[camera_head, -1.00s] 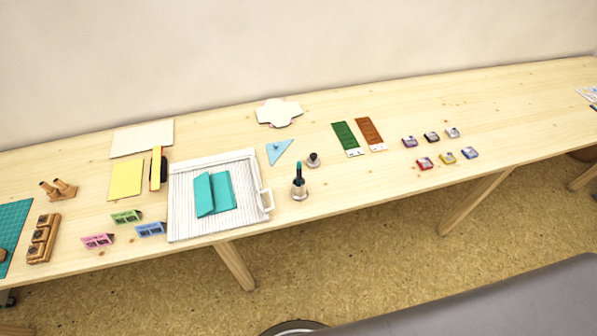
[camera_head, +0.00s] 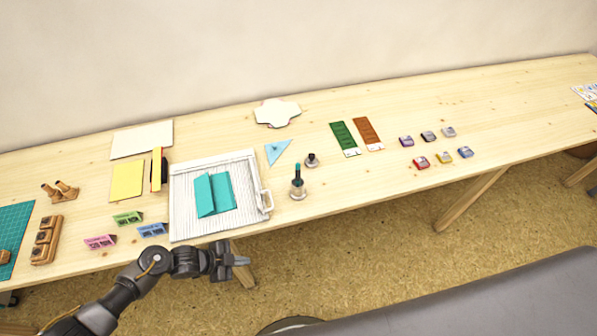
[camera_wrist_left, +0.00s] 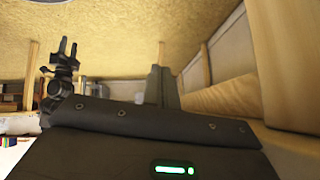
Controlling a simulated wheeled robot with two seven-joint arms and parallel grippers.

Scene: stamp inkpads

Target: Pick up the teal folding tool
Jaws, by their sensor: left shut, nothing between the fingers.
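A slim teal-tipped tool (camera_head: 297,170) stands upright in a small dark-and-light holder (camera_head: 298,192), right of the white scoring board; it looks like the teal folding tool. My left gripper (camera_head: 241,261) is shut and empty, in front of the table's front edge, below and left of the tool. Its closed dark fingers also show in the left wrist view (camera_wrist_left: 161,86), with no tool near them. At the left of that wrist view is another dark gripper (camera_wrist_left: 68,48), apparently my right one, with its two fingers apart.
The white scoring board (camera_head: 182,222) holds a folded teal card (camera_head: 214,194); its side handle (camera_head: 266,201) lies close to the tool. A small dark-knobbed stamp (camera_head: 311,160) stands just behind the tool. Several inkpads (camera_head: 420,162) lie to the right. Bare table lies right of the tool.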

